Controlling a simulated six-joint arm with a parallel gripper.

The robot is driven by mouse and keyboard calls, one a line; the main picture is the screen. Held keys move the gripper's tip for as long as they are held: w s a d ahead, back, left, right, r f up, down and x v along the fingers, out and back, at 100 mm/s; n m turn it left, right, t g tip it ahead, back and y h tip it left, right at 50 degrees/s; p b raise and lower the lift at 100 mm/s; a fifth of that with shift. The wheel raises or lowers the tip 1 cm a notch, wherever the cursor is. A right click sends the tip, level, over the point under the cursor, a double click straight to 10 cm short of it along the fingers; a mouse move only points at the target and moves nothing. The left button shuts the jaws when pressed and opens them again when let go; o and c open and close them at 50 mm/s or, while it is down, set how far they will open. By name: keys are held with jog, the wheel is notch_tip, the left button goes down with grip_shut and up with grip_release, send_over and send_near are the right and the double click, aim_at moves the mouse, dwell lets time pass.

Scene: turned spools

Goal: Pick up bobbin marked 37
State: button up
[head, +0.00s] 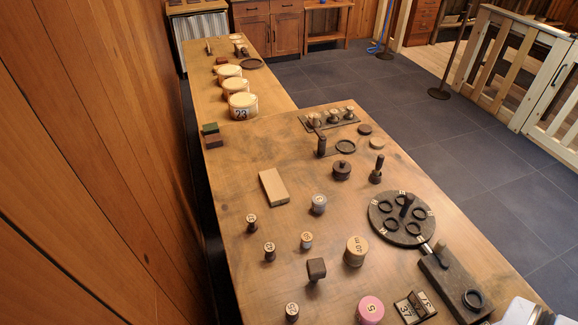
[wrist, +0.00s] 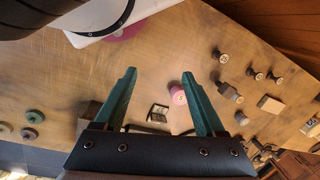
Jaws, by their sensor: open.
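Several small dark bobbins with pale numbered tops stand upright on the wooden table, among them a back-left one (head: 251,220), one just in front of it (head: 269,250), one to its right (head: 306,241) and one near the front edge (head: 291,311). Their numbers are too small to read surely, so I cannot tell which is 37. A dark tile stand (head: 414,307) shows a 37 on one tile. My gripper (wrist: 158,75) has two green fingers, wide apart and empty, above the table. Bobbins also show at the right of the wrist view (wrist: 221,56).
Near the front stand a pink spool (head: 370,310), a tan spool (head: 356,251) and a dark square-topped piece (head: 316,269). A round dark tray with rings (head: 377,222) and a dark block (head: 452,285) lie right. A tan block (head: 273,187) lies left, with bare wood around it.

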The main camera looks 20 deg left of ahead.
jog(key=w+d+f+n+h, duration=0.2)
jog(key=w+d+n+h, duration=0.2)
jog(key=w+n+h, duration=0.7)
jog(key=n+t+y, duration=1.2)
jog(key=n+t, duration=0.1)
jog(key=n, duration=2)
send_over(250, 222)
jog(key=s+d, duration=0.3)
jog(key=s, duration=1)
jog(key=f, duration=1.3)
jog(key=shift+w+d, duration=0.2)
jog(key=shift+w, duration=0.05)
jog(key=x, duration=1.5)
jog(key=shift+w+a+r, duration=0.25)
jog(key=shift+w+a, duration=0.05)
jog(key=shift+a, duration=0.1)
grip_shut()
